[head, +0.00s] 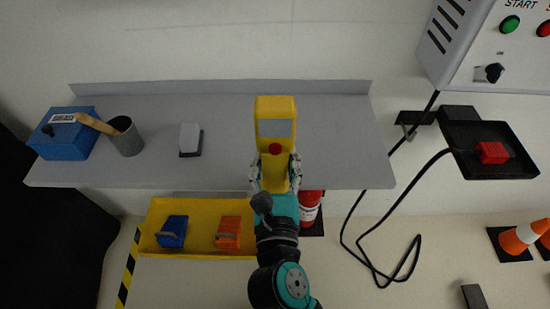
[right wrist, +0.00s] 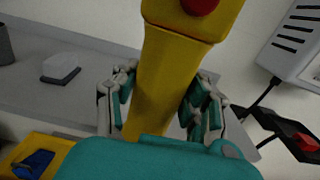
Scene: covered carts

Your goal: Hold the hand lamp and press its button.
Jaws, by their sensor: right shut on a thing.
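The yellow hand lamp (head: 275,103) is held upright in front of the grey shelf, with a pale grey window on its head. Its red button (head: 275,149) faces me just below that window; the button also shows at the top edge of the right wrist view (right wrist: 200,5). My right gripper (head: 275,172) is shut on the lamp's handle, one finger on each side. In the right wrist view the handle (right wrist: 166,80) runs down between the fingers, and the lamp's top is cut off. My left gripper is in neither view.
On the shelf (head: 340,130) stand a blue box (head: 65,140), a grey cup (head: 126,140) with a wooden handle, and a grey-white block (head: 190,138). Below are a yellow tray (head: 195,208) and a fire extinguisher (head: 309,208). A control box (head: 480,50) and black cable (head: 400,205) are right.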

